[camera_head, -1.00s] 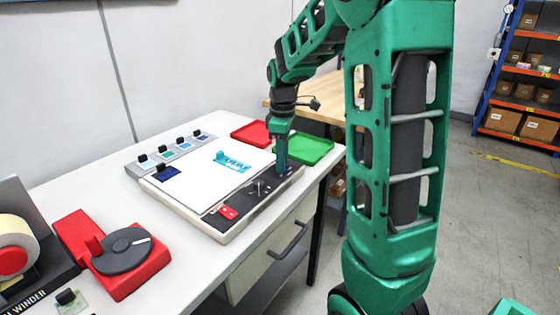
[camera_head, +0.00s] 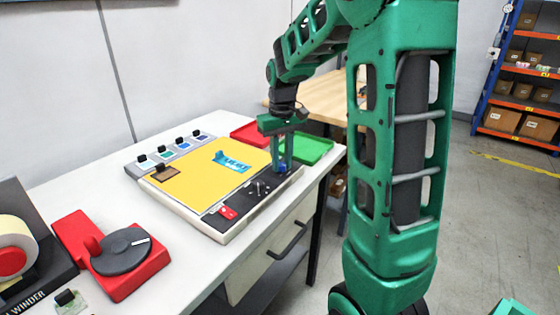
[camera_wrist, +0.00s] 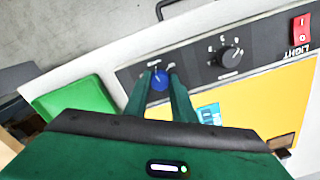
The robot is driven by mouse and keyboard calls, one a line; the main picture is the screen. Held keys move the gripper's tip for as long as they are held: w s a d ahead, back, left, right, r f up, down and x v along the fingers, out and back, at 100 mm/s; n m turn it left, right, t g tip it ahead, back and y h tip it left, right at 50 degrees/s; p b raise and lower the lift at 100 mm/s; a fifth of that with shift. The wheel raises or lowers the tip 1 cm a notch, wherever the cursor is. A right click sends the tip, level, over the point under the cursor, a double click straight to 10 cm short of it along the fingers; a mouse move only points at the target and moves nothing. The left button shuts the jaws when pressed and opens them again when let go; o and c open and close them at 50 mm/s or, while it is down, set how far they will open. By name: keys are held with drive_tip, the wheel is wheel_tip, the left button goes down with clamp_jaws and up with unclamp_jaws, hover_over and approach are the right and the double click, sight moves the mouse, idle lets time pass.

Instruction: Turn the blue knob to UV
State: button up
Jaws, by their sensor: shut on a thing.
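The blue knob (camera_wrist: 159,80) sits on the dark control strip of the light box. Its pale mark shows at its upper side in the wrist view; the lettering around it is too small to read. My gripper (camera_wrist: 157,76) is shut on the blue knob, with one finger on each side. In the head view my gripper (camera_head: 281,168) reaches down to the far end of the strip, and a bit of blue shows between the fingers. The light box panel (camera_head: 205,192) glows yellow-orange, with a teal sample and a brown-looking piece on it.
A black knob (camera_wrist: 231,57) and a red LIGHT switch (camera_wrist: 301,30) share the strip. A green tray (camera_head: 314,149) and a red tray (camera_head: 247,132) lie close behind my gripper. A red rewinder (camera_head: 112,256) stands at the front left.

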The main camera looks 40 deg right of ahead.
drive_tip(key=m, duration=0.6)
drive_tip(key=shift+w+r, duration=0.2)
drive_tip(key=m, duration=0.5)
drive_tip(key=shift+w+a, duration=0.1)
drive_tip(key=shift+a+m, duration=0.1)
drive_tip(key=shift+m, duration=0.7)
drive_tip(key=o, duration=1.1)
drive_tip(key=shift+a, duration=0.15)
drive_tip(key=shift+c, duration=0.2)
drive_tip(key=shift+f, duration=0.1)
drive_tip(key=shift+d, duration=0.2)
wheel_tip(320, 180, up, 11)
drive_tip(key=shift+f, duration=0.15)
